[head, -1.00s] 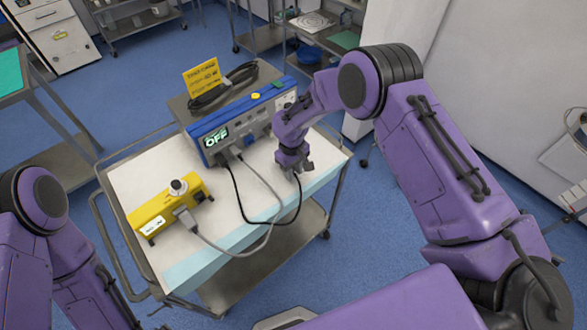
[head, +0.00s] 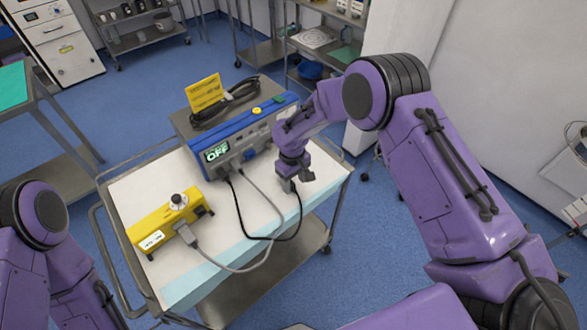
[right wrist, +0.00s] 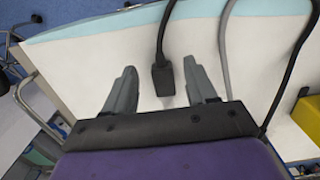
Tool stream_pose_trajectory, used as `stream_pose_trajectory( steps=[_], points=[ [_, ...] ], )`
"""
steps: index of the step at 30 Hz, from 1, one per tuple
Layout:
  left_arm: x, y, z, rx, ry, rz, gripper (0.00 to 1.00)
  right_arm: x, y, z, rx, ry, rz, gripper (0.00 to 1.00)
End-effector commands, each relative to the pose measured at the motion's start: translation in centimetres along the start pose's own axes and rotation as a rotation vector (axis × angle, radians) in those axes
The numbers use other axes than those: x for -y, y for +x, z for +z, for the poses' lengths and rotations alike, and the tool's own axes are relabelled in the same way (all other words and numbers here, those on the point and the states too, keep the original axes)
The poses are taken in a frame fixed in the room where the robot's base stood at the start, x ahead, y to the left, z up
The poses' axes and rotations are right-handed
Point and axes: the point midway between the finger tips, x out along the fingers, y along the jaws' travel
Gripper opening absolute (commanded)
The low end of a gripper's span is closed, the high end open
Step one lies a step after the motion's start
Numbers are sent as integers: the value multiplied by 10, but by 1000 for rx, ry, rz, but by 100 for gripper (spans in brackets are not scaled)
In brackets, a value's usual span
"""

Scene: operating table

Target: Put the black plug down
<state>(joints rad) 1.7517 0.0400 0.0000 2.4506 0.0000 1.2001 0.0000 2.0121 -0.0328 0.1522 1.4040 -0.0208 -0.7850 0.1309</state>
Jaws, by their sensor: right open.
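The black plug (right wrist: 163,81) lies on the white cart top in the right wrist view, with its black cable running up. It sits between the two spread fingers of my right gripper (right wrist: 160,68), with gaps on both sides. In the head view the plug (head: 289,186) shows small beside my right gripper (head: 298,181), near the cart's right front. The right gripper is open, low over the cart top. My left arm shows at the left edge of the head view, but its gripper is out of view.
A blue-fronted device (head: 240,136) reading OFF stands at the back of the cart (head: 135,192). A yellow box (head: 160,221) with a grey plugged cable is at the left. A yellow sign (head: 204,92) stands on the device.

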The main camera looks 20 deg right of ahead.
Motion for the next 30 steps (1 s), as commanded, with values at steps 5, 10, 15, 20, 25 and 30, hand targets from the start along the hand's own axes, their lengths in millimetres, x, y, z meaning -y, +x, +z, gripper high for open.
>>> stream_pose_trajectory(
  steps=[5,10,15,20,25,30],
  points=[
    [-1,18,8,1,0,-1,94,0,-46,-1,-4,-1,2,56],
    [-2,24,10,1,1,-1,94,0,-84,0,-2,-1,1,56],
    [-2,26,11,1,0,0,94,0,-100,0,1,-1,0,56],
    [-2,25,11,1,0,0,94,0,-103,1,2,-1,0,56],
    [-2,25,11,1,0,-1,94,0,-102,0,2,-1,0,56],
    [-2,25,11,1,0,0,94,0,-102,0,2,-1,0,56]
  ],
)
